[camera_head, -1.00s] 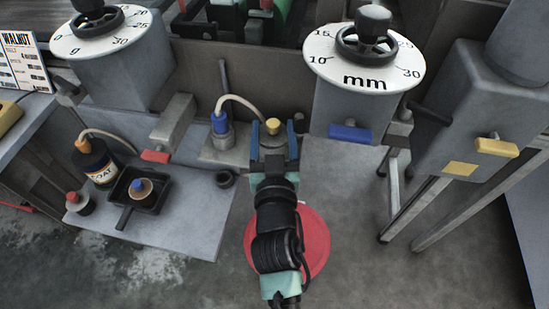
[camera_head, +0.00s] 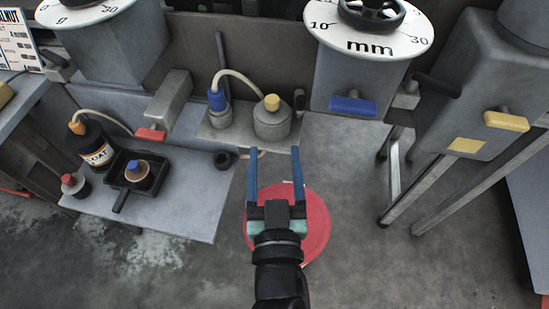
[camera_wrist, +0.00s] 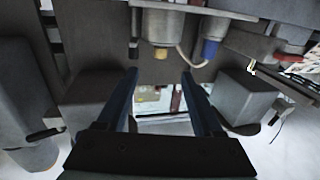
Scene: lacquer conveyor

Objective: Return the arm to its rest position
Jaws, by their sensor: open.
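My gripper (camera_head: 273,168) is open and empty, its two blue fingers apart and pointing toward the conveyor side. In the head view it is over the floor, in front of the small shelf (camera_head: 215,138), with a round red disc (camera_head: 318,225) on the floor behind it. In the wrist view the gripper (camera_wrist: 158,85) also shows open, with nothing between its fingers. A grey pot with a yellow cap (camera_head: 272,120) stands on the shelf just beyond the fingertips, not touched.
A blue-capped bottle with a hose (camera_head: 218,108) stands beside the pot. A lower-left shelf (camera_head: 190,205) holds a dark tray (camera_head: 123,190) and bottles.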

